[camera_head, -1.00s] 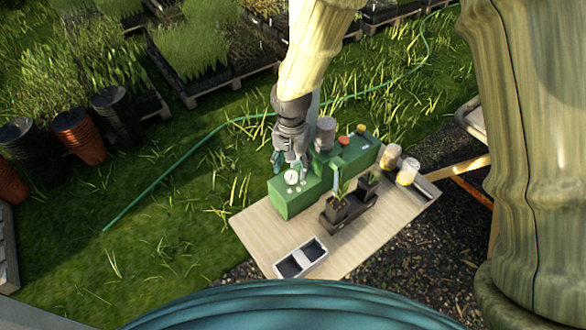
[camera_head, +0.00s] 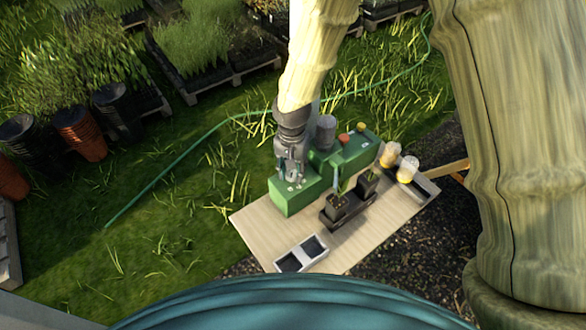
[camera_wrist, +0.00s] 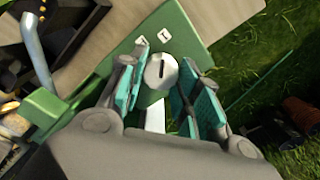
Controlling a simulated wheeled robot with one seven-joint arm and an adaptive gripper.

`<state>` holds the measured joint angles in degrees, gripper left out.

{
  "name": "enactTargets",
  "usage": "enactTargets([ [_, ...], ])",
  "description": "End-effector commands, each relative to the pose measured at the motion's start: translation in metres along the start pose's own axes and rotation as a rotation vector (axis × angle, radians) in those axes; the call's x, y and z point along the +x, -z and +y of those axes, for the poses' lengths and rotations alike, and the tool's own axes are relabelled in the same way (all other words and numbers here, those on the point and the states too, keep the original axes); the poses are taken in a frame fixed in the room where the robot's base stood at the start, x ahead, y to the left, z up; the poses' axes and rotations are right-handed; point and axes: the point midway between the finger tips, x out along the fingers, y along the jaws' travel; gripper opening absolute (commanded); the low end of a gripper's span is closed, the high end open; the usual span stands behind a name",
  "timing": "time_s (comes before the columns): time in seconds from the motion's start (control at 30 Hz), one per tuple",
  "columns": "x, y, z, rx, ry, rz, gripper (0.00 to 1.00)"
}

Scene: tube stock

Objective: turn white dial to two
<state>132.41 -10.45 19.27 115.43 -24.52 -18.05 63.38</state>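In the wrist view the white dial (camera_wrist: 161,70), round with a dark slot-like mark, sits on the green machine (camera_wrist: 190,35). My gripper (camera_wrist: 163,76) is open, with one teal-padded finger on each side of the dial. I cannot tell whether either pad touches it.
The machine stands on a pale wooden table (camera_head: 255,228). A dark tray with potted seedlings (camera_head: 345,210) is close to its right. A two-compartment tray (camera_head: 301,254) lies at the front. Orange and yellow knobs (camera_head: 344,138) are at the machine's far end.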

Motion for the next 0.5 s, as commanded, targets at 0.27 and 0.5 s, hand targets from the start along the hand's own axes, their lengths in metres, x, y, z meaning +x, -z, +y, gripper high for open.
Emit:
enactTargets([
  [0.27,-0.0002,0.0006,0.0008,-0.014,0.000,0.000,0.09],
  [0.5,-0.0001,0.0005,-0.0004,-0.111,0.000,0.000,0.09],
])
